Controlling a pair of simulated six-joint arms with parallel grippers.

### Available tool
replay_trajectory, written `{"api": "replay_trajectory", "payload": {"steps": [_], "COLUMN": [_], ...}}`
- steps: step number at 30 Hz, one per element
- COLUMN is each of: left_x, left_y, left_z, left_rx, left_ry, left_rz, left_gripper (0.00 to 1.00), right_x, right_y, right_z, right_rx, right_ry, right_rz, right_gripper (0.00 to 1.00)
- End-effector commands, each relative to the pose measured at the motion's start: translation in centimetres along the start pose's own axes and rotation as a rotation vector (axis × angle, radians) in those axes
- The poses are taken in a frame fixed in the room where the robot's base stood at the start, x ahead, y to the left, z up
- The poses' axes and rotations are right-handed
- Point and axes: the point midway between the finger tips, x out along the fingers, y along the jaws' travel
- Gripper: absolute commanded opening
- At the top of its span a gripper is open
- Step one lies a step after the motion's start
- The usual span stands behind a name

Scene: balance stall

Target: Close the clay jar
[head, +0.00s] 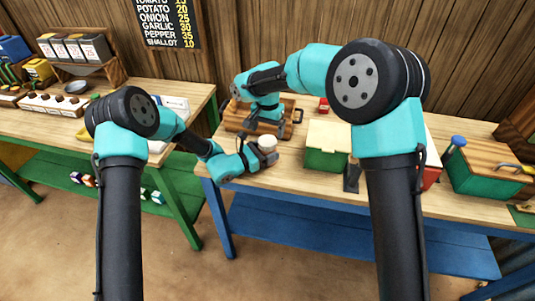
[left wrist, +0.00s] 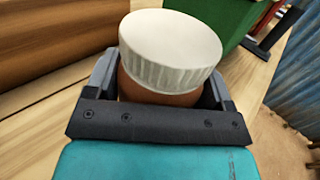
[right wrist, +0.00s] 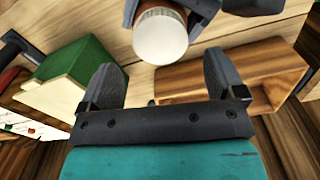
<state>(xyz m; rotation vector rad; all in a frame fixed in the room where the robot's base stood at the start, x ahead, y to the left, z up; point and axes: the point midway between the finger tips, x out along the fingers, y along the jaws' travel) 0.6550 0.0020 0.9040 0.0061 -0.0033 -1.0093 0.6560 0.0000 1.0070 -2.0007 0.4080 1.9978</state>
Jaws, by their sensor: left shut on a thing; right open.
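The clay jar (left wrist: 150,93) is a brown-orange pot with a white ribbed lid (left wrist: 170,50) on its mouth. In the left wrist view the lid looks a little tilted, and I cannot tell whether it is fully seated. My left gripper (head: 262,150) is shut around the jar's body and hides most of it. The lid also shows in the head view (head: 267,142) and in the right wrist view (right wrist: 160,37). My right gripper (right wrist: 160,88) is open and empty, close to the lid but apart from it.
A wooden crate (head: 240,119) lies behind the grippers on the blue-legged table. A green box with a cream top (head: 325,155) stands to their right, with a black upright piece beside it. Another green box (head: 475,178) stands farther right. Bare tabletop shows at the front edge.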

Motion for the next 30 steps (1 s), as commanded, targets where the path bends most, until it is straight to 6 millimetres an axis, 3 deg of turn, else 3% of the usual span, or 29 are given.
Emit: {"api": "replay_trajectory", "payload": {"steps": [24, 30], "left_x": [0.0, 0.0], "left_y": [0.0, 0.0], "left_z": [0.0, 0.0], "left_rx": [0.0, 0.0], "left_ry": [0.0, 0.0], "left_rz": [0.0, 0.0], "left_gripper": [0.09, 0.09], "right_x": [-2.5, -3.0], "right_y": [0.0, 0.0], "right_z": [0.0, 0.0], "right_rx": [-1.092, -1.292], "right_ry": [0.001, 0.001], "right_rz": [0.0, 0.0], "right_gripper": [0.89, 0.89]}}
